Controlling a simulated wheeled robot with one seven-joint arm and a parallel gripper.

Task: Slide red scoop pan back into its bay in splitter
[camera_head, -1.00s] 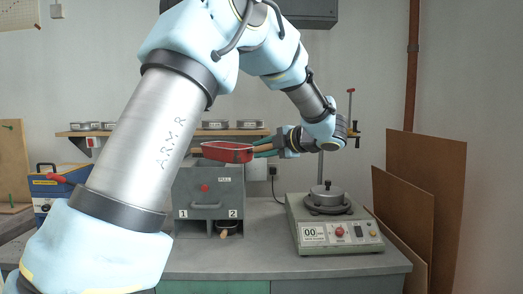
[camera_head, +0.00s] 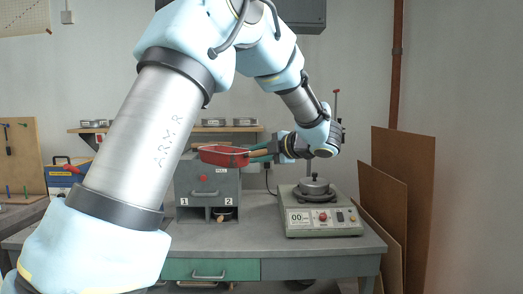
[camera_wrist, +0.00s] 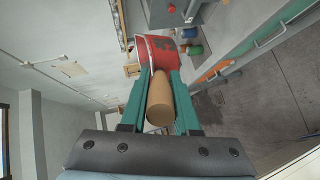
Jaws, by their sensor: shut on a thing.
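The red scoop pan (camera_head: 225,156) is held in the air at the top of the grey splitter (camera_head: 193,192) in the head view. My gripper (camera_head: 262,153) is shut on the pan's wooden handle from the right. In the wrist view the green fingers (camera_wrist: 160,98) lie on both sides of the wooden handle, and the red pan (camera_wrist: 160,55) extends beyond them. The splitter has bays marked 1 and 2 low on its front. Bay 2 (camera_head: 224,214) holds something with a wooden handle end; bay 1's opening is partly hidden by my arm.
A sieve shaker (camera_head: 318,215) with a round lidded pan stands right of the splitter on the grey bench (camera_head: 262,238). A shelf (camera_head: 240,129) with several tins is behind. Brown boards (camera_head: 400,190) lean at the right. Bench space before the splitter looks clear.

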